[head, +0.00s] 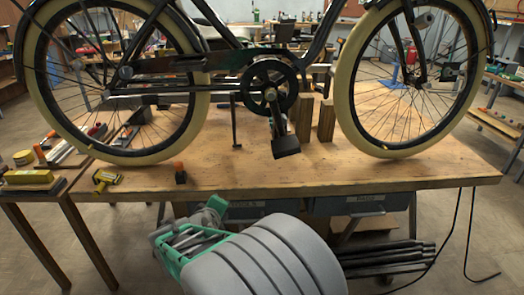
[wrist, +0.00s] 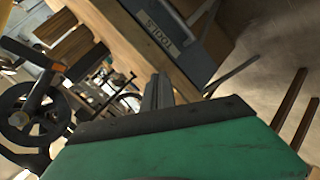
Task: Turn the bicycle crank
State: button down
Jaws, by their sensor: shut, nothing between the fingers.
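The bicycle stands upright on the wooden workbench in the head view. Its dark crank (head: 273,110) hangs down from the round chainring (head: 268,84), with a black pedal (head: 286,146) at its lower end. In the wrist view the chainring (wrist: 30,115) is at the left edge, with the crank and pedal (wrist: 42,68) beside it, tilted by the camera angle. My gripper (wrist: 157,92) is shut and empty, its dark fingers apart from the crank and pedal. In the head view my green and grey arm is in front of the bench, below and left of the pedal; the fingertips are hard to make out there.
The workbench (head: 380,160) has free room in front of the wheels. Wooden blocks (head: 304,118) stand right of the crank. A yellow tool (head: 106,178) lies near the front left edge. Dark drawers (head: 340,203) hang under the bench top.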

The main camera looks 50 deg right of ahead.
jog(key=d+r+n+t+h+p, duration=0.1)
jog(key=d+r+n+h, duration=0.2)
jog(key=d, duration=0.7)
jog(key=d+r+n+t+h+p, duration=0.1)
jog(key=d+r+n+h, duration=0.2)
jog(key=d+r, duration=0.3)
jog(key=d+n, duration=0.1)
jog(key=d, duration=0.4)
jog(key=shift+s+d+r+h, duration=0.25)
jog(key=shift+r+h, duration=0.15)
jog(key=shift+s+d, duration=0.1)
